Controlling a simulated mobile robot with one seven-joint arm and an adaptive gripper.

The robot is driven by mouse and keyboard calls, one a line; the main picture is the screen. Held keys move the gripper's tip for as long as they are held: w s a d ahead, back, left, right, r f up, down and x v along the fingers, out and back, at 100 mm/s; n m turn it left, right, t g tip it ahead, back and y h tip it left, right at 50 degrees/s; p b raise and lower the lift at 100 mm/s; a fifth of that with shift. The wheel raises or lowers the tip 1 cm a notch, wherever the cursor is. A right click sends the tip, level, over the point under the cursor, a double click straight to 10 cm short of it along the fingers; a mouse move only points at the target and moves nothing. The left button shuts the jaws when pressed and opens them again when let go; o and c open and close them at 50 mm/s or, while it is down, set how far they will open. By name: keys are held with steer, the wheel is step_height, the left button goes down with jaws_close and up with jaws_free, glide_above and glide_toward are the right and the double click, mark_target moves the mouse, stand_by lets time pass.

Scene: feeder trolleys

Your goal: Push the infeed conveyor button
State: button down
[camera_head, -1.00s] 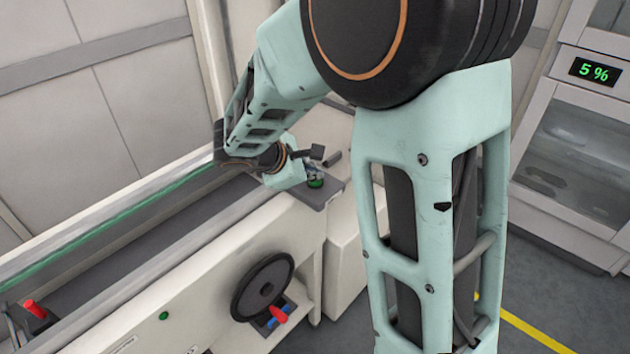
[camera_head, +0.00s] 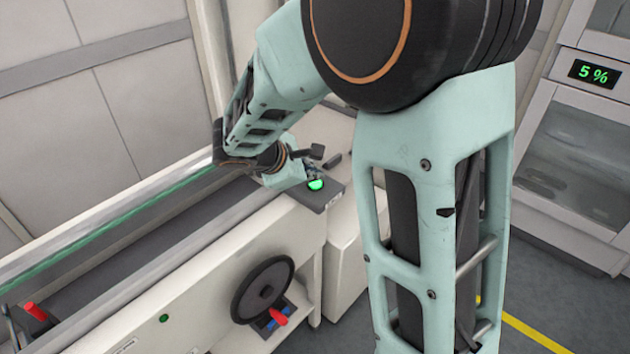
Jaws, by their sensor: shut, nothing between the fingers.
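The infeed conveyor button (camera_head: 316,184) is a round green button, brightly lit, on a dark grey panel (camera_head: 318,199) at the conveyor's far right end. My gripper (camera_head: 308,172) is shut and empty, close above and just behind the button. Its fingertips are small and partly hidden by the wrist, so I cannot tell whether they touch the button.
The conveyor (camera_head: 165,210) runs from lower left to the panel, with a green-edged rail along it.

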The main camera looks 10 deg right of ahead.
mark_target(314, 184)
steer(key=shift+r+p, duration=2.2)
steer(key=shift+r, duration=0.8)
